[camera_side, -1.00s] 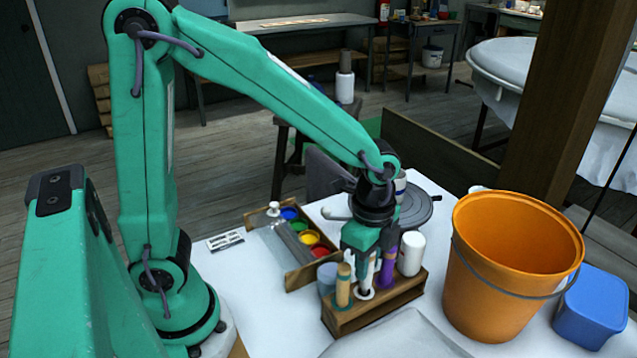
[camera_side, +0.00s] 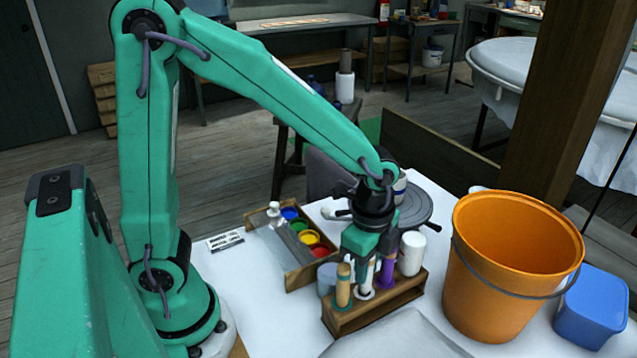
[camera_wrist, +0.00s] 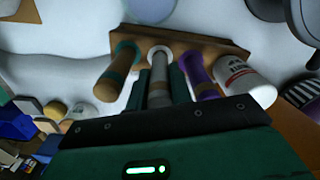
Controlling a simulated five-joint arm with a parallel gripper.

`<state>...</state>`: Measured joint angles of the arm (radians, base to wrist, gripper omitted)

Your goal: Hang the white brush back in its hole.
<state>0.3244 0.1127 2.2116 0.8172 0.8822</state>
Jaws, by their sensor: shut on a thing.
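The white brush (camera_side: 366,283) stands upright in the wooden rack (camera_side: 390,310), between a tan brush (camera_side: 343,287) and a purple brush (camera_side: 386,272). Its pale collar is at the rack top; whether it is fully seated I cannot tell. My gripper (camera_side: 369,260) points down over the rack and is shut on the white brush's handle. In the wrist view the white brush (camera_wrist: 159,92) runs between my fingers, and its white collar sits at the middle of the rack (camera_wrist: 215,40). The hole itself is hidden under the collar.
A white bottle (camera_side: 411,254) stands at the rack's right end. An orange bucket (camera_side: 510,270) and a blue box (camera_side: 592,310) are further right. A paint tray (camera_side: 297,245) lies to the left, and a grey turntable (camera_side: 415,208) is behind.

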